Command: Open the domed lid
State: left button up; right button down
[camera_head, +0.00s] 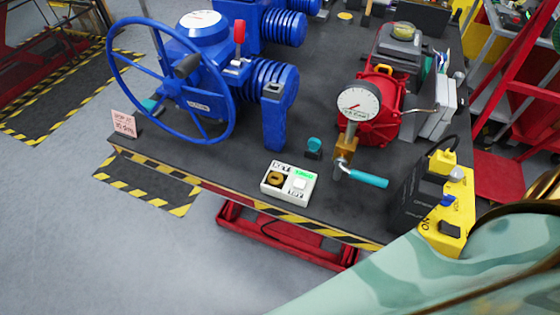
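I cannot tell for certain which part is the domed lid. A small teal cap (314,145) stands on the table left of the brass valve (345,150). Neither of my grippers shows. A pale green, patterned arm surface, likely my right arm, fills the lower right corner and hides the table edge there.
A blue actuator (201,97) with a large handwheel stands at the left of the dark table (235,160). A white KEY/TRY box (289,184) sits near the front edge. A gauge (358,103), teal lever (368,180) and yellow control box (459,205) crowd the right.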

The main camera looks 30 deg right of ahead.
aim_at(387, 47)
jog(key=k+l+z, duration=0.1)
jog(key=l+z, duration=0.65)
jog(key=l, duration=0.25)
jog(key=l+z, duration=0.4)
jog(key=i+l, duration=0.1)
jog(key=l, duration=0.3)
jog(key=i+l+z, duration=0.1)
jog(key=l, duration=0.35)
